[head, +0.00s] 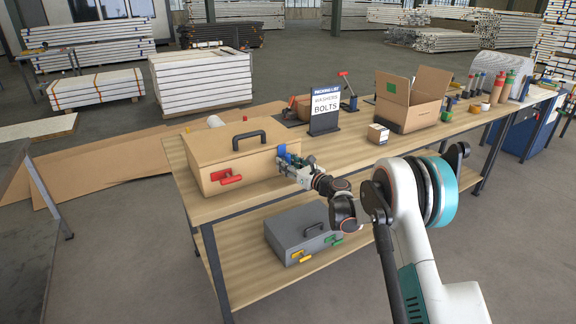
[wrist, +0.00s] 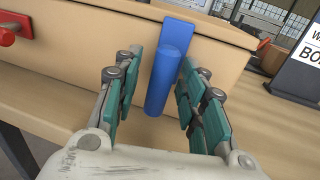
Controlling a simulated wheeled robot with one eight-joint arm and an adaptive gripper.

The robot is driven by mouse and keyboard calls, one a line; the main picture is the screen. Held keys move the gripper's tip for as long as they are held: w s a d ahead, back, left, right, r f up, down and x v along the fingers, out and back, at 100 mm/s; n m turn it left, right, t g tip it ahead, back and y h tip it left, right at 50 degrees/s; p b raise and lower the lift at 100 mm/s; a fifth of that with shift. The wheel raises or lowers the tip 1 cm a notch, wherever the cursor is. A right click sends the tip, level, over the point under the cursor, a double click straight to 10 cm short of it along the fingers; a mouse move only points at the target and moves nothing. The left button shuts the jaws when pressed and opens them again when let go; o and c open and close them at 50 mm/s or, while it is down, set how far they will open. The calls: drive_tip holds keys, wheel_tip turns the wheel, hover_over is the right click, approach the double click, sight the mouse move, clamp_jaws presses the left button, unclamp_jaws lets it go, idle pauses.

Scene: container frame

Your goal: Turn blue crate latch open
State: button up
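The tan crate (head: 215,152) with a dark top handle sits on the left end of the wooden workbench. Its blue latch (head: 282,151) is on the front face near the right end. In the wrist view the blue latch (wrist: 164,80) shows as a blue plate with a rounded bar hanging down and slightly tilted. My gripper (head: 293,163) is at the latch. In the wrist view my gripper (wrist: 160,84) is open, with one teal-padded finger on each side of the bar. A gap shows on the left; whether the right finger touches cannot be told.
A red latch (head: 226,178) is on the crate's front left. A packing-list sign (head: 325,108), a small box (head: 378,134) and an open carton (head: 411,104) stand to the right. A grey case (head: 300,230) sits on the lower shelf. The bench front is clear.

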drive_tip(key=shift+c, duration=0.6)
clamp_jaws()
drive_tip(key=shift+n, duration=0.3)
drive_tip(key=n+h+p, duration=0.1)
drive_tip(key=n, duration=0.3)
drive_tip(key=shift+g, duration=0.3)
drive_tip(key=n, duration=0.4)
drive_tip(key=shift+h, duration=0.4)
drive_tip(key=n+h, duration=0.1)
drive_tip(key=n, duration=0.2)
drive_tip(key=shift+a+n+p, duration=0.1)
drive_tip(key=shift+n+p, duration=0.3)
drive_tip(key=shift+f+n+t+h, duration=0.1)
drive_tip(key=shift+n+t+h, duration=0.4)
drive_tip(key=shift+n, duration=1.1)
